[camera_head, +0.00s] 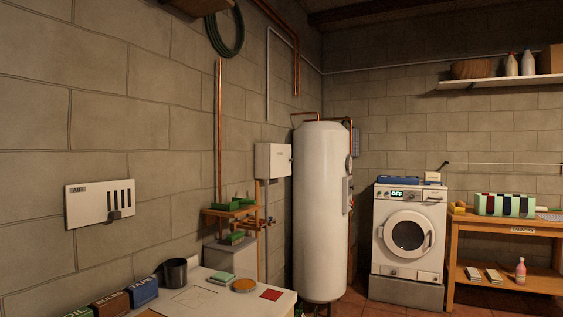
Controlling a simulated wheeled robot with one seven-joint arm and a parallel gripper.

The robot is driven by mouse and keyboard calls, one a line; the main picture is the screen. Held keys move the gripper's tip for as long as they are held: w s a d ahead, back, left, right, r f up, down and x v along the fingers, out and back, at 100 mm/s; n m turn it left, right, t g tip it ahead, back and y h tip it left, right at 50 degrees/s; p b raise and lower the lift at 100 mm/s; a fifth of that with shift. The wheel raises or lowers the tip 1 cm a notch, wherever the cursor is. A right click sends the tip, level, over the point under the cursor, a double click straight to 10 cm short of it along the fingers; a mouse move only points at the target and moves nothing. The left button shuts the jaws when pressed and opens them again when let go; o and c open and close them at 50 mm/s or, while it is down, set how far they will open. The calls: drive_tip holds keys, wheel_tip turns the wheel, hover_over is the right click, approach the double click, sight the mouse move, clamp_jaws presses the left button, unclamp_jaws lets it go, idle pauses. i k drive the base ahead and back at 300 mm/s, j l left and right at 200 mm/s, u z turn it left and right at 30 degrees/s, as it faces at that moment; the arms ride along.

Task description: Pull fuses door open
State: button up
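No door with a readable fuses label shows. A closed white wall box (273,160) hangs on the left wall beside the boiler, with small print too tiny to read and a small knob at its right edge. A flat white panel (91,205) on the near left wall has several dark slots and a dark knob or latch low on its right part. A grey box (354,141) on the wall is partly hidden behind the boiler. I cannot tell which of these is the fuses door. My gripper is not in view.
A white worktop (203,294) below the panel holds a dark cup (175,272) and small labelled boxes (112,302). A tall white boiler (320,215) stands mid-view. A washing machine (408,232) and wooden bench (508,228) stand at the right. Little floor shows.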

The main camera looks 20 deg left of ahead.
sight(280, 160)
drive_tip(key=i+z, duration=0.1)
drive_tip(key=i, duration=2.65)
drive_tip(key=i+l+u, duration=0.15)
drive_tip(key=i+u, duration=0.3)
drive_tip(key=i, duration=0.15)
drive_tip(key=i+l+u, duration=0.3)
drive_tip(key=i+u, duration=0.15)
drive_tip(key=i+l+u, duration=0.45)
drive_tip(key=i+l, duration=0.1)
drive_tip(key=i, duration=0.05)
